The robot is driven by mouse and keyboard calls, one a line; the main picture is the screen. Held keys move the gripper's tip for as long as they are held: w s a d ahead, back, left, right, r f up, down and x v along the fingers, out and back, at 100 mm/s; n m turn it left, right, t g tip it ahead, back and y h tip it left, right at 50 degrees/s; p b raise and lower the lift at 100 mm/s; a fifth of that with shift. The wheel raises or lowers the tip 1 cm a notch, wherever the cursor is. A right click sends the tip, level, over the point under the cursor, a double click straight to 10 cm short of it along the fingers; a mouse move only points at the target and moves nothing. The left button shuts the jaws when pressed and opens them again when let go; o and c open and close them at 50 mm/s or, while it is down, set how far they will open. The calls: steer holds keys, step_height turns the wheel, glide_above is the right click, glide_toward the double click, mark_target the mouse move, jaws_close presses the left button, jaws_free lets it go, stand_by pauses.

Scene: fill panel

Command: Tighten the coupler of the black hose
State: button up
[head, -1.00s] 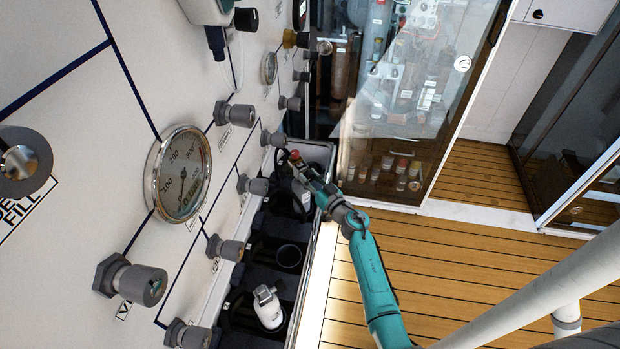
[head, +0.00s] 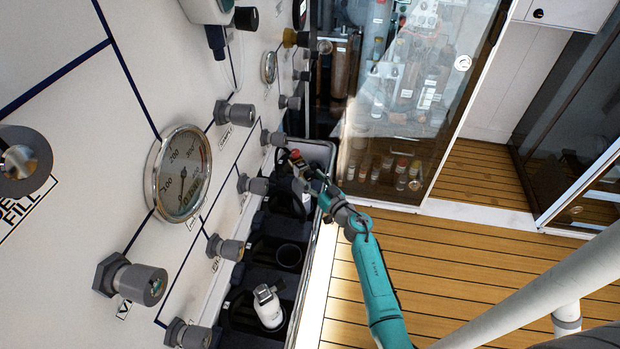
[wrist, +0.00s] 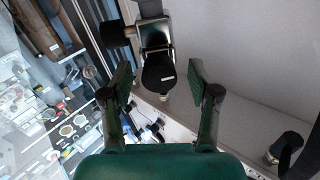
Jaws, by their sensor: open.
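In the wrist view, a metal fitting (wrist: 157,36) with a black round knob (wrist: 158,73) and a small silver tip below it lies between the two fingers of my gripper (wrist: 159,74). It appears to be the coupler. The fingers are open, with a visible gap on each side of the knob. In the head view, my gripper (head: 301,168) is at the far end of the bin row, beside a small red-topped part (head: 295,154). I cannot clearly make out the black hose; dark shapes behind the gripper hide it.
The white panel on the left carries a pressure gauge (head: 180,174) and several grey knobs, one at the front (head: 131,280). Below it, bins hold a white-topped bottle (head: 268,306). A glass cabinet (head: 410,100) stands behind. The wooden floor (head: 440,265) at right is open.

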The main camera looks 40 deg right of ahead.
steer(key=s, duration=1)
steer(key=shift+s+a+f, duration=0.15)
steer(key=shift+s+a, duration=0.25)
steer(key=shift+a, duration=0.05)
steer(key=s+a+r, duration=0.3)
steer(key=s+a, duration=1.4)
steer(key=a, duration=0.2)
steer(key=s+a+r+g, duration=0.1)
steer(key=s+a+r, duration=0.1)
steer(key=s, duration=0.4)
steer(key=s+a+r+n+g, duration=0.1)
steer(key=s+a+r, duration=0.1)
steer(key=s+r, duration=0.2)
steer(key=s+a+r+n+g+y, duration=0.1)
steer(key=s+r, duration=0.3)
steer(key=s, duration=0.6)
steer(key=shift+s+a, duration=0.15)
steer(key=shift+a, duration=0.6)
